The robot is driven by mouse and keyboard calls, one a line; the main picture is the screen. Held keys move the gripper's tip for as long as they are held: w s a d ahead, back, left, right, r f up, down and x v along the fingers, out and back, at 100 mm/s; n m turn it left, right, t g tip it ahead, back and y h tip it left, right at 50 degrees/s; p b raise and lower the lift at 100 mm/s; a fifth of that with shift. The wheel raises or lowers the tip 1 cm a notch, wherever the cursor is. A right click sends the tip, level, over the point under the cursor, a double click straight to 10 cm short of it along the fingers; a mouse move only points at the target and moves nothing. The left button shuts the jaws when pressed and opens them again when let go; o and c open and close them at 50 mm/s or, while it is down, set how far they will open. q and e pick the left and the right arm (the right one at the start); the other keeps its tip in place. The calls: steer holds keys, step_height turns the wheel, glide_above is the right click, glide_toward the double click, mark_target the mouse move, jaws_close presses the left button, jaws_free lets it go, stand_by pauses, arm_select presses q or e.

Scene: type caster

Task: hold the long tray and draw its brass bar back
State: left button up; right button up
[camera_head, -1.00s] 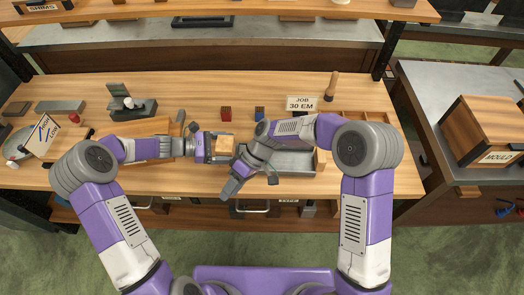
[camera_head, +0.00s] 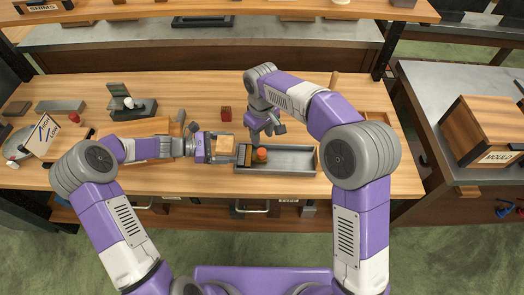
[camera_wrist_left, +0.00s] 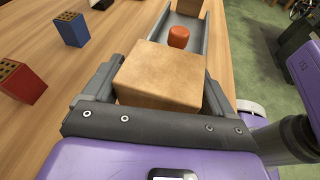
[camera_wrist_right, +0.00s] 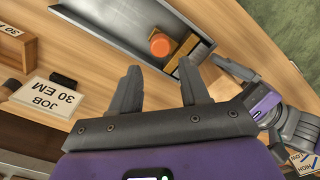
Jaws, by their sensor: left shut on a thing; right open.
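The long grey metal tray (camera_head: 290,160) lies along the bench's front edge in the head view. A tan wooden block (camera_wrist_left: 160,78) sits at its left end; I cannot tell if they are joined. My left gripper (camera_head: 234,149) is shut on this block, fingers on both sides. An orange-red round knob (camera_head: 261,154) stands inside the tray near its left end. A brownish bar (camera_wrist_right: 184,52), apparently the brass bar, lies beside the knob across the tray. My right gripper (camera_wrist_right: 158,75) is open and empty, apart from the knob, just behind the tray in the head view.
A red block (camera_head: 226,113) stands behind the tray; a blue block (camera_wrist_left: 72,28) shows in the left wrist view. The JOB 30 EM sign (camera_wrist_right: 48,98) and a wooden box (camera_wrist_right: 18,48) are near my right gripper. Open floor lies in front of the bench.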

mark_target(262, 151)
step_height(262, 151, down, 10)
steer(key=shift+r, duration=0.25)
steer(key=shift+c, duration=0.4)
